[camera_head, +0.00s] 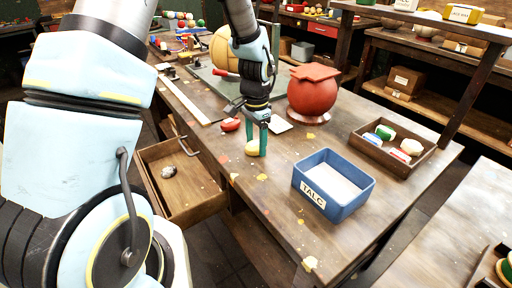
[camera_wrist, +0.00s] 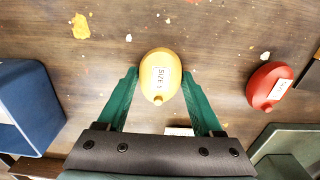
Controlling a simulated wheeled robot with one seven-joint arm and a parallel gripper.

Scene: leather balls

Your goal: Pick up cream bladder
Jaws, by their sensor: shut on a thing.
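The cream bladder (camera_head: 252,148) is a small yellowish rounded thing at the table's near edge in the head view. I cannot tell whether the bladder touches the tabletop.
A red bladder (camera_head: 230,124) with a white label lies just left of my gripper. A blue TALC box (camera_head: 334,205) stands to the right. A red pot-like object (camera_head: 312,95) is behind. A wooden drawer (camera_head: 180,205) hangs open below the table edge.

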